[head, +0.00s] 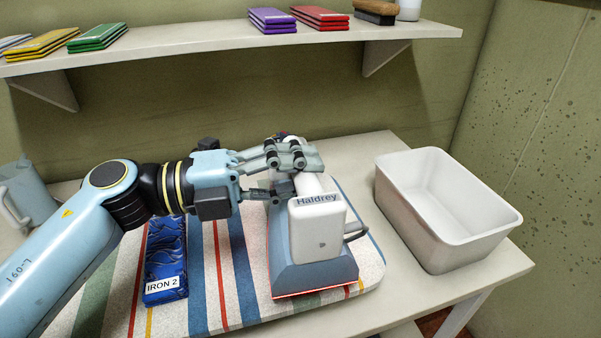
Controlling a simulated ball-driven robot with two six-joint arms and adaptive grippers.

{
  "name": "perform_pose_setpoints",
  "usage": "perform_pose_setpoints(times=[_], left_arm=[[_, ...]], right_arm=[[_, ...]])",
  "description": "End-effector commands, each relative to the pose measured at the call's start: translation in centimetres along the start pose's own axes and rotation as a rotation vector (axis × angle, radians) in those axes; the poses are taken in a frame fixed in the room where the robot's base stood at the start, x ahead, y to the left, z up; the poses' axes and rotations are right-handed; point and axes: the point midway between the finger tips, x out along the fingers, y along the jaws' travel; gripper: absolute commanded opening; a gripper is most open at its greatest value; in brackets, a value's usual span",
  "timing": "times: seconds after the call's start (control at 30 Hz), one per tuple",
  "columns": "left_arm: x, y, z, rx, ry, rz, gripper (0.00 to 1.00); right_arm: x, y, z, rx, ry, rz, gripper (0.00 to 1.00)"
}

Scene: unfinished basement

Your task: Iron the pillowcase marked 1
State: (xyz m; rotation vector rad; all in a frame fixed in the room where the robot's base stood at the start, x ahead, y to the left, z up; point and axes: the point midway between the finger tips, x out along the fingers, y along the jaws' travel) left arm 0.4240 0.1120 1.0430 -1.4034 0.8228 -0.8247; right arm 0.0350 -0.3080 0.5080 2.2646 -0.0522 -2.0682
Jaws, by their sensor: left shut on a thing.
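A white and blue iron (317,232) marked "Haldrey" is over the right part of the striped ironing board (348,205), its rear end facing me. My left gripper (300,172) is shut on the iron's handle from the left. A thin red edge shows along the iron's bottom; I cannot tell whether it is part of the iron. A dark blue folded cloth (165,255) with the label "IRON 2" lies on the board, left of the iron. No cloth marked 1 can be made out; the area under the iron is hidden. My right gripper is not in view.
A white bin (443,235), empty where I can see inside, stands right of the board on the table (490,270). A pale blue jug (25,190) is at the left edge. A wall shelf (220,39) above holds stacked coloured cloths and a brush (376,10).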

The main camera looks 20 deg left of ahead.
Motion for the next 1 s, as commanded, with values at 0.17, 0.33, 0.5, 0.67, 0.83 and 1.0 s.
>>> perform_pose_setpoints(times=[0.17,0.33,0.5,0.67,0.83,1.0], left_arm=[[0.0,-0.1,0.5,0.007,-0.002,0.000,0.00],[0.0,-0.1,0.9,0.009,-0.003,0.000,0.00],[0.0,-0.1,1.3,0.009,-0.002,0.000,0.00],[0.0,-0.1,1.7,0.009,-0.002,0.000,0.00],[0.0,-0.1,2.0,0.009,-0.002,0.000,0.00],[0.0,-0.1,2.4,0.009,-0.002,-0.001,0.00]], right_arm=[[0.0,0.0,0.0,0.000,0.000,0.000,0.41],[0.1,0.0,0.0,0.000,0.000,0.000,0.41],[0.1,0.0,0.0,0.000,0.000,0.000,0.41],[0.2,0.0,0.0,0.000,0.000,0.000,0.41],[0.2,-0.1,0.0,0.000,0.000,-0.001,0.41],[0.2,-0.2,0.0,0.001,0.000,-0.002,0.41]])
